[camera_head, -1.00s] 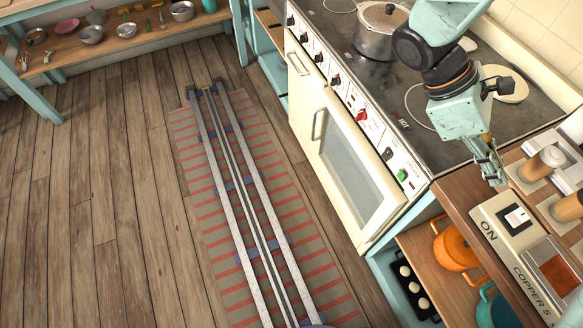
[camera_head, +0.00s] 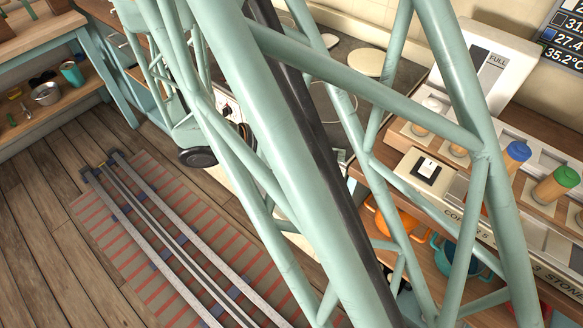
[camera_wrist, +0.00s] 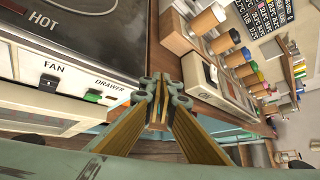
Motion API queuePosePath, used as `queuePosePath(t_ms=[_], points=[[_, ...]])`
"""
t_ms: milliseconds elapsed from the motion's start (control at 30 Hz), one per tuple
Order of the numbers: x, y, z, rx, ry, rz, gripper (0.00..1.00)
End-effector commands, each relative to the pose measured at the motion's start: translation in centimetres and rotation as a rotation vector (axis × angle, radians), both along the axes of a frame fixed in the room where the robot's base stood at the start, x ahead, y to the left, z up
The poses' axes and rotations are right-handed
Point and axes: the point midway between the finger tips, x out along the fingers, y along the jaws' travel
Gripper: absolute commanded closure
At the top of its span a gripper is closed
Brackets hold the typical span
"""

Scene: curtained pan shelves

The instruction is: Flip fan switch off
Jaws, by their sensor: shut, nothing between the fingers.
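In the wrist view the fan switch (camera_wrist: 50,81) is a small dark switch under the FAN label, on the cream front panel of the stove (camera_wrist: 45,100). I cannot tell which way it is set. My gripper (camera_wrist: 160,82) is shut and empty, its fingers together to the right of the stove corner. It is apart from the fan switch, with the green drawer switch (camera_wrist: 94,96) between them in the picture. In the head view my arm's blue-green frame hides my gripper and the fan switch.
A cream box (camera_head: 425,170) with a white switch sits on the wooden counter right of the stove. Shakers (camera_head: 517,155) with coloured tops stand behind it. Orange (camera_head: 400,222) and teal (camera_head: 458,255) pots are on the shelf below. Floor rails (camera_head: 175,250) run beside the stove.

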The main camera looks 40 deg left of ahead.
Motion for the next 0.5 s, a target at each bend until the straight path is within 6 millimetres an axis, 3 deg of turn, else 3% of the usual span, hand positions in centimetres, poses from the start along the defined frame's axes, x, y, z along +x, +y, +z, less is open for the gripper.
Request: queuePosePath(t_ms=[500], points=[[-4.8,5.9,-4.6,-0.324,0.075,0.377,1.0]])
